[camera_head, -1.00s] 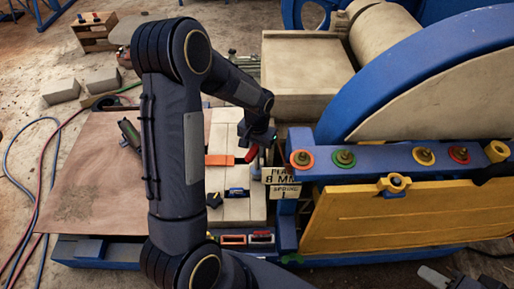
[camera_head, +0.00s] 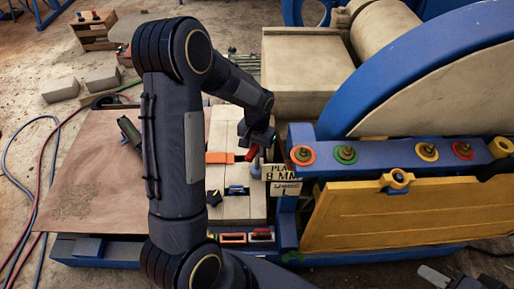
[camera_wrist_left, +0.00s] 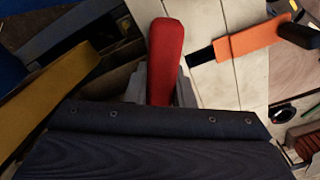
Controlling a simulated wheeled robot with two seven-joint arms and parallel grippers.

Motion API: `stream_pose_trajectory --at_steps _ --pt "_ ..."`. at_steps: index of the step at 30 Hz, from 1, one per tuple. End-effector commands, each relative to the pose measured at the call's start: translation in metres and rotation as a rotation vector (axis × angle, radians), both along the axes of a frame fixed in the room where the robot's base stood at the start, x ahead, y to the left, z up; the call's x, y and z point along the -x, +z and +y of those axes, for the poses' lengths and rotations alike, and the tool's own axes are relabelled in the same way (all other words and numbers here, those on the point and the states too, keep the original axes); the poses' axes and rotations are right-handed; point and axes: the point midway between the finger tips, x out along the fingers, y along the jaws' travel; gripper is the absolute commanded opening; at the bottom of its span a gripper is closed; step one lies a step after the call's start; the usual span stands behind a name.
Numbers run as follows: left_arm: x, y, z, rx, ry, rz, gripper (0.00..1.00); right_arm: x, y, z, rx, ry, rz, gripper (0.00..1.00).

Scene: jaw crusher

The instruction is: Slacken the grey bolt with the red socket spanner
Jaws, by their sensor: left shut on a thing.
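The red spanner handle (camera_wrist_left: 165,60) sticks up between the jaws of my left gripper (camera_wrist_left: 160,95) in the left wrist view. My left gripper is shut on it. In the head view the red handle (camera_head: 252,153) shows just below my left gripper (camera_head: 256,138), beside the left end of the blue beam. A small grey-blue cylinder (camera_head: 255,169) is below the handle; I cannot tell whether it is the socket or the bolt. The grey bolt cannot be made out for certain. My right gripper (camera_head: 437,275) is partly in view at the lower right, its jaws unclear.
An orange-handled tool (camera_head: 219,157) lies on the pale board (camera_head: 232,208), left of the red handle. The blue beam (camera_head: 380,155) carries several bolts with coloured rings. A small sign (camera_head: 284,173) stands close to the right of the handle. A yellow panel (camera_head: 380,218) is below the beam.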

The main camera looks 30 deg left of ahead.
Motion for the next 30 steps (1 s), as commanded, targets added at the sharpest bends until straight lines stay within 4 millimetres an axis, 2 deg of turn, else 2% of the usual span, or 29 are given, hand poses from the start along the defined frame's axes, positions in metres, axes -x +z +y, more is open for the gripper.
stream_pose_trajectory --at_steps 19,23,30 --pt "0.0 -0.005 0.0 0.0 0.036 -0.002 0.0 0.0 -0.007 0.0 0.0 0.0 0.0 0.36" --pt "-0.001 -0.005 0.0 -0.001 0.158 -0.003 0.0 0.0 -0.011 0.0 0.0 0.0 0.0 0.36" --pt "-0.001 -0.004 0.0 -0.001 0.529 -0.002 0.0 0.0 -0.015 0.0 0.0 0.0 0.0 0.36"
